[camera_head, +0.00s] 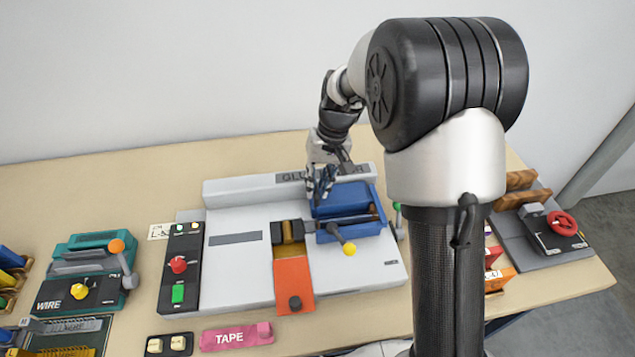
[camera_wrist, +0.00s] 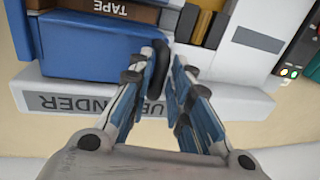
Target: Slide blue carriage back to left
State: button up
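The blue carriage (camera_head: 348,203) is an open blue box at the right end of the grey glue binder in the head view. In the wrist view it is the large blue block (camera_wrist: 88,50) at upper left. My gripper (camera_head: 320,183) points down at the carriage's left rear edge. In the wrist view my gripper (camera_wrist: 164,65) has its two fingers on either side of a dark upright piece (camera_wrist: 160,62) beside the carriage. I cannot tell whether they press on it.
An orange plate (camera_head: 293,280) and a yellow-tipped lever (camera_head: 348,248) stand in front of the carriage. A control panel with a red knob (camera_head: 178,264) is at the binder's left end. The binder's grey bed (camera_head: 240,270) left of the carriage is mostly clear. A green knob (camera_head: 397,206) is at right.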

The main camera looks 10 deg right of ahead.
grip_shut()
dwell(0.3)
jog(key=a+p, duration=0.7)
jog(key=a, duration=2)
jog(key=shift+a+p, duration=0.3)
jog(key=shift+a, duration=0.1)
jog(key=shift+r, duration=0.1)
jog(key=shift+o, duration=1.9)
grip_release()
jog(key=shift+a, duration=0.15)
jog(key=shift+o, duration=0.4)
notch_tip(320, 180, up, 12)
jog(key=d, duration=0.2)
jog(key=shift+d, duration=0.25)
